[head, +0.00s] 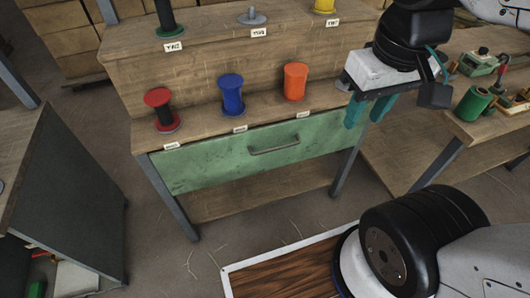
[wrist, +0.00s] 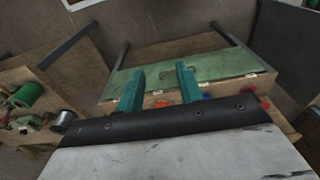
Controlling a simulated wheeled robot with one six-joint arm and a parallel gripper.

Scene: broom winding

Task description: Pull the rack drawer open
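The rack drawer (head: 220,159) has a green scuffed front and is closed under the rack's lower shelf.
Red (head: 160,107), blue (head: 232,94) and orange (head: 294,82) spools stand on the lower shelf above the drawer. A workbench (head: 485,125) with a green spool (head: 473,104) and tools is at the right. A dark cabinet (head: 70,195) is at the left. The floor before the drawer is clear.

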